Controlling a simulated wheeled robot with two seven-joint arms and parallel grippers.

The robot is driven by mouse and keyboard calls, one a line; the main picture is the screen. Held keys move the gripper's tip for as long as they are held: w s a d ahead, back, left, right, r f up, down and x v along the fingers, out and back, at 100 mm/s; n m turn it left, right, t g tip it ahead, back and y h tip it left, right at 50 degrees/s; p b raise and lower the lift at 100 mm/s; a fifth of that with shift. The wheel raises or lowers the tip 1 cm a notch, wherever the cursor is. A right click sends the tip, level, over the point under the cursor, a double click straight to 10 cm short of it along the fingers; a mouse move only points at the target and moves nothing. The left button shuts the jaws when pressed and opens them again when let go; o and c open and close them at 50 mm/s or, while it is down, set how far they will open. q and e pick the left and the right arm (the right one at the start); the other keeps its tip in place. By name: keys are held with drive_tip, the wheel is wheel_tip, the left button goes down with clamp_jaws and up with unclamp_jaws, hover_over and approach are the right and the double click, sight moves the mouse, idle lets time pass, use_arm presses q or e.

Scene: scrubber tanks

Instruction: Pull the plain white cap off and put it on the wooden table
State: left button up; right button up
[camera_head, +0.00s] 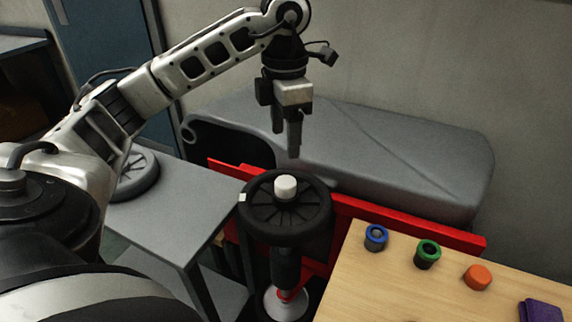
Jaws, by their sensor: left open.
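The plain white cap (285,187) sits on the middle of a black spoked wheel-like disc (262,216), which lies flat on top of a dark post. My left gripper (286,140) is open and empty, pointing down above and slightly behind the cap, clear of it. The wooden table (385,290) is at the lower right, with its near left edge close to the black disc. My right gripper is not in view.
A blue-ringed cap (376,238), a green-ringed cap (427,254), an orange cap (478,277) and a purple cloth-like item (541,311) are on the table. A red bar (410,228) and grey tank (400,150) lie behind. A grey bench (175,205) with another black disc (137,175) is left.

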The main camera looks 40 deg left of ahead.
sight(285, 181)
use_arm(q)
wheel_tip(285, 181, down, 12)
drive_tip(key=shift+r, duration=0.25)
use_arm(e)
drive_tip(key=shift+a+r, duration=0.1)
use_arm(q)
drive_tip(key=c, duration=1.2)
drive_tip(key=shift+o, duration=0.2)
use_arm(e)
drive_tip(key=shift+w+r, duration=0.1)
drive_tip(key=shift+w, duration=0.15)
use_arm(q)
drive_tip(key=shift+r, duration=0.65)
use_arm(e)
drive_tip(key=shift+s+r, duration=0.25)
use_arm(q)
drive_tip(key=shift+r+p, duration=0.3)
drive_tip(key=shift+p, duration=0.15)
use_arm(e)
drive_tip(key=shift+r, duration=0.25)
use_arm(q)
drive_tip(key=shift+r, duration=0.1)
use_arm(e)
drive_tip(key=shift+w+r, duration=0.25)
use_arm(q)
drive_tip(key=shift+r, duration=0.15)
